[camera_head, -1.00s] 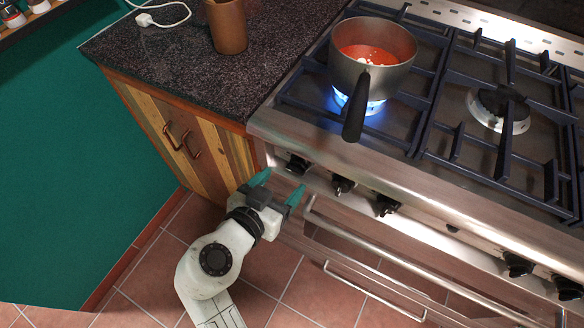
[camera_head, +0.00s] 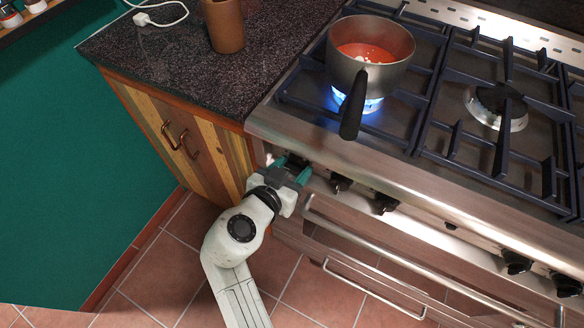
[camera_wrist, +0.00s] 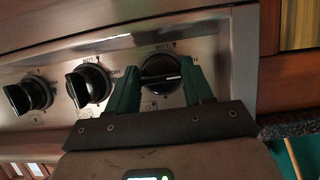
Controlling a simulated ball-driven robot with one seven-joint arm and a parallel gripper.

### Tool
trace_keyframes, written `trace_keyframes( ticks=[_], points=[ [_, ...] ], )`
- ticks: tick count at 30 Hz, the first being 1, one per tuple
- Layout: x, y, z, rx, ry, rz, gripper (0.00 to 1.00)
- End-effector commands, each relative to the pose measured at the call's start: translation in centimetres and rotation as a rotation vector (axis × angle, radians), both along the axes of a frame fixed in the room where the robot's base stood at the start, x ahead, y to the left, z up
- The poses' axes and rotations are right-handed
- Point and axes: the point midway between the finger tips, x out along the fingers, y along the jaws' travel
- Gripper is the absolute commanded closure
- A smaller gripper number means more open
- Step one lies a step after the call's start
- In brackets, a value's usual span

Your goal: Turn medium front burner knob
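A row of black knobs runs along the steel front panel of the stove. My gripper (camera_head: 293,170) is at the leftmost knob (camera_wrist: 161,73), its green fingers pointing at the panel. In the wrist view the gripper (camera_wrist: 161,88) has one finger on each side of this knob, with the fingers apart. The knob's grip bar lies nearly level between them; I cannot tell whether the fingers touch it. In the head view my gripper mostly hides this knob. Two more knobs, the nearer one (camera_head: 341,182) and the farther one (camera_head: 386,203), stand to its right.
An oven handle (camera_head: 370,246) runs below the knobs. A wooden cabinet (camera_head: 183,135) stands left of the stove.

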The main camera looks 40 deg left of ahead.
Motion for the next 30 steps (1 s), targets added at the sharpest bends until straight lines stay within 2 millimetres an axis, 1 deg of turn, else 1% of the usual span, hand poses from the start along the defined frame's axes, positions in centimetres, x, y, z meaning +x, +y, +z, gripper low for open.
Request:
trace_keyframes(
  ticks=[1,2,10,20,26,30],
  points=[
    [-0.01,0.00,-0.01,0.000,0.000,0.000,0.54],
    [-0.01,0.00,-0.01,0.000,0.000,0.000,0.57],
    [-0.02,-0.01,0.00,0.000,0.000,0.000,0.83],
    [-0.02,0.03,-0.10,-0.046,-0.010,0.000,0.83],
    [0.00,0.09,-0.12,-0.157,-0.038,-0.001,0.83],
    [0.02,0.14,-0.19,-0.273,-0.066,-0.001,0.83]
  ],
)
